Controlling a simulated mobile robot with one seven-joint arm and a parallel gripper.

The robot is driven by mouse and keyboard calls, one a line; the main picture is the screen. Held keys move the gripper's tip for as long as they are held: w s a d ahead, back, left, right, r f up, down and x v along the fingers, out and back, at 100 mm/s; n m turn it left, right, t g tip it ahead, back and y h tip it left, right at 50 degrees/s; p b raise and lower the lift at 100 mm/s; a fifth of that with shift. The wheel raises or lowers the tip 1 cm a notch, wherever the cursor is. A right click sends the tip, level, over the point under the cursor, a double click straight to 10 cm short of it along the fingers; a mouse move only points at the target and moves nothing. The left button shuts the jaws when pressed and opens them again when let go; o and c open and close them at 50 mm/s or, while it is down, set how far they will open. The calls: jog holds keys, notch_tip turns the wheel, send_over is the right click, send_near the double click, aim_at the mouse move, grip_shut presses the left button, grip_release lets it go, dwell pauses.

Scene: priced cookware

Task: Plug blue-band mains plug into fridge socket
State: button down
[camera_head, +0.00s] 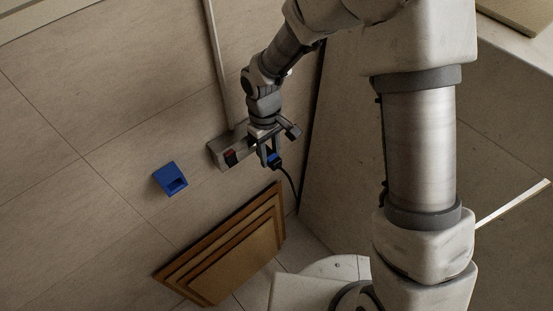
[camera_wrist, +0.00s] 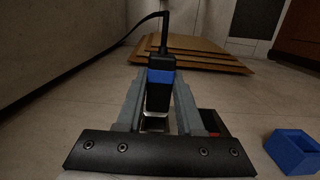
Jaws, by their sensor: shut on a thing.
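The black mains plug with a blue band shows in the head view (camera_head: 274,160) and in the wrist view (camera_wrist: 160,76). My gripper (camera_head: 268,152) is shut on it, with one grey finger on each side in the wrist view (camera_wrist: 160,104). A black cable (camera_wrist: 140,23) runs from the plug's far end and off to the left. A grey socket strip (camera_head: 218,150) lies on the tiled surface beside and partly behind my gripper. It carries a dark part with red (camera_head: 230,157), which also shows beside the right finger in the wrist view (camera_wrist: 213,134). Which outlet is the fridge's cannot be read; the plug's pins are hidden.
An open blue box (camera_head: 170,178) stands left of the strip. Several brown boards (camera_head: 225,247) lie stacked below it in the head view. A pale panel (camera_head: 340,150) rises close to my gripper's right. The tiles at left are clear.

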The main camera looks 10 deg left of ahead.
jog(key=shift+w+a, duration=0.45)
jog(key=shift+a, duration=0.1)
jog(key=shift+w+a+b, duration=0.4)
jog(key=shift+a, duration=0.05)
dwell(1.9)
jog(key=shift+w+a, duration=0.2)
jog(key=shift+a, duration=0.05)
jog(key=shift+w+a, duration=0.8)
jog(key=shift+a, duration=0.15)
jog(key=shift+c, duration=2.3)
grip_release()
jog(key=shift+r, duration=0.1)
jog(key=shift+w+r, duration=0.1)
jog(key=shift+w, duration=0.05)
